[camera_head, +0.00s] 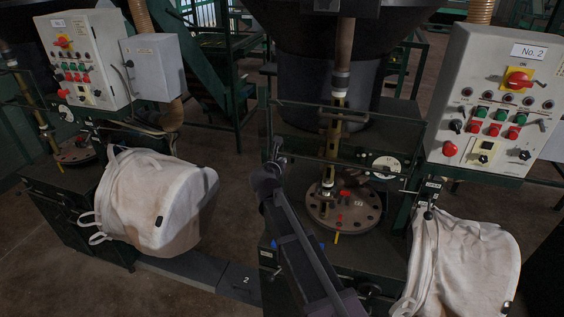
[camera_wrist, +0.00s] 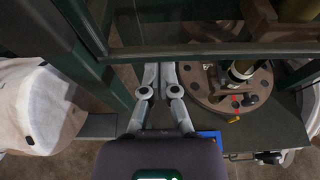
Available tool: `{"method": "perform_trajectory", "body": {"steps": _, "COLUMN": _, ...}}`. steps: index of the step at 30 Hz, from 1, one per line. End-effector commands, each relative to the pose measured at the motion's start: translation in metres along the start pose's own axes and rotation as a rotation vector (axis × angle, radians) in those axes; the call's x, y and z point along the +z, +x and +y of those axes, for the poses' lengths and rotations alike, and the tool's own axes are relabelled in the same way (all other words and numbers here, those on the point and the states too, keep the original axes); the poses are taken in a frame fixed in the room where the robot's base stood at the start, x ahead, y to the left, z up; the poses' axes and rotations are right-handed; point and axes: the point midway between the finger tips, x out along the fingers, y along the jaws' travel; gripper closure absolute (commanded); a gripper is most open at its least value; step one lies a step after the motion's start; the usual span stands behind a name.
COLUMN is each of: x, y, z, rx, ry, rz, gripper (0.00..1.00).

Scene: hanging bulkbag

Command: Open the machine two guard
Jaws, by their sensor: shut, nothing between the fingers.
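The machine two guard (camera_head: 350,112) is a dark green frame with a see-through pane in front of the round plate (camera_head: 345,207). It appears closed across the machine. In the wrist view its lower bar (camera_wrist: 215,48) crosses the top, beside a green post (camera_wrist: 92,62). My gripper (camera_head: 276,158) is at the guard's left edge in the head view. In the wrist view my gripper (camera_wrist: 159,70) has its fingers together and empty, with the tips at the bar near the left corner. I cannot tell whether they touch the frame.
The control box marked No. 2 (camera_head: 497,90) stands right of the guard. White bulk bags hang at left (camera_head: 155,200) and right (camera_head: 465,265). Another control box (camera_head: 80,62) is at the far left. A grey floor slab marked 2 (camera_head: 238,284) lies between the machines.

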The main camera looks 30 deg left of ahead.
Motion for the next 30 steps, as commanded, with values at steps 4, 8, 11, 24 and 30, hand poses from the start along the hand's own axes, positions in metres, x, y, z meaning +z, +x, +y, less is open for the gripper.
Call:
{"method": "perform_trajectory", "body": {"steps": 4, "x": -0.014, "y": 0.005, "z": 0.000, "rx": 0.000, "ry": 0.000, "rz": 0.000, "gripper": 1.00}}
{"method": "perform_trajectory", "body": {"steps": 8, "x": -0.020, "y": 0.008, "z": 0.000, "rx": 0.000, "ry": 0.000, "rz": 0.000, "gripper": 1.00}}
{"method": "perform_trajectory", "body": {"steps": 11, "x": -0.026, "y": 0.010, "z": 0.000, "rx": 0.000, "ry": 0.000, "rz": 0.000, "gripper": 1.00}}
{"method": "perform_trajectory", "body": {"steps": 24, "x": -0.026, "y": -0.040, "z": -0.001, "rx": 0.002, "ry": -0.002, "rz": -0.001, "gripper": 1.00}}
{"method": "perform_trajectory", "body": {"steps": 30, "x": -0.026, "y": -0.069, "z": -0.002, "rx": 0.001, "ry": 0.000, "rz": 0.000, "gripper": 1.00}}
